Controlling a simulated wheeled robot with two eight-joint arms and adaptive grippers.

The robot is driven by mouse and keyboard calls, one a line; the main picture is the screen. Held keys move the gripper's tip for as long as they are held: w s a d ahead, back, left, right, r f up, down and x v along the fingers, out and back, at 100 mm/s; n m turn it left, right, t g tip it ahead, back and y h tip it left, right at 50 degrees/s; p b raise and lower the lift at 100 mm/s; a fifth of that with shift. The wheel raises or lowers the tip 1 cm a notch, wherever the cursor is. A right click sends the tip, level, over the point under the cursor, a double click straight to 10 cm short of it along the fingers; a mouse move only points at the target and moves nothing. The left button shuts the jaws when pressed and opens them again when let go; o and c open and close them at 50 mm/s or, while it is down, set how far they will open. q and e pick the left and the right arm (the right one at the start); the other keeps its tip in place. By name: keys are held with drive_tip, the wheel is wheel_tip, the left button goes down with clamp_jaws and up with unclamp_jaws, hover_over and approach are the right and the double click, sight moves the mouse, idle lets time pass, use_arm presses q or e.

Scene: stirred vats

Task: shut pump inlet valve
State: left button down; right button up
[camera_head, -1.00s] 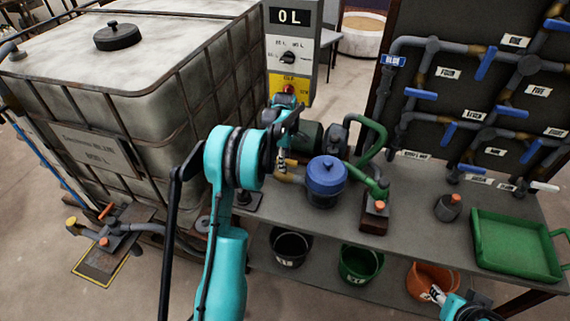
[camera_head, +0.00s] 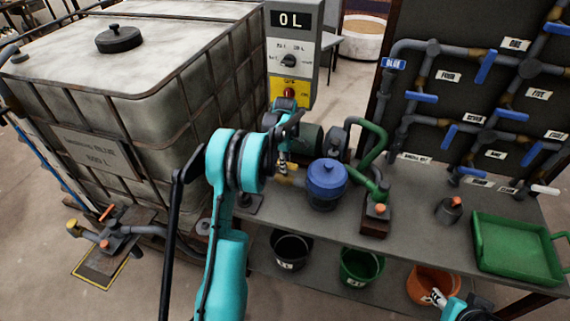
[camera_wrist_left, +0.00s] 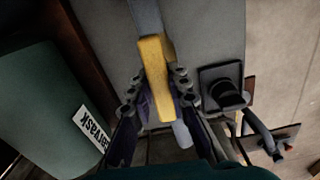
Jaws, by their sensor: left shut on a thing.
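My left gripper (camera_head: 283,168) is at the pipe in front of the blue-lidded pump pot (camera_head: 325,183). In the left wrist view its two dark fingers (camera_wrist_left: 155,100) are shut on a yellow bar-like piece (camera_wrist_left: 153,65), which looks like the pump inlet valve's handle. The bar runs roughly in line with the grey pipe (camera_wrist_left: 147,16) behind it. The valve body is mostly hidden by the bar and fingers. My right gripper (camera_head: 438,297) is low at the bottom right, over the orange bucket (camera_head: 422,281); its finger opening is unclear.
A big caged tank (camera_head: 155,80) stands left of the bench (camera_head: 410,205). A control post (camera_head: 291,50) reading 0 L stands behind. A green hose (camera_head: 375,140), a green tray (camera_head: 515,245) and a pipe rack with blue levers (camera_head: 487,64) are to the right. Buckets stand below.

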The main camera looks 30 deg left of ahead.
use_arm(q)
drive_tip(key=m+p, duration=0.1)
drive_tip(key=m, duration=0.3)
drive_tip(key=m+p, duration=0.1)
drive_tip(key=m, duration=0.3)
drive_tip(key=shift+m, duration=0.3)
drive_tip(key=m, duration=0.4)
drive_tip(key=shift+m+p, duration=0.3)
drive_tip(key=shift+p, duration=0.05)
drive_tip(key=shift+m, duration=2)
drive_tip(key=c, duration=1.4)
unclamp_jaws()
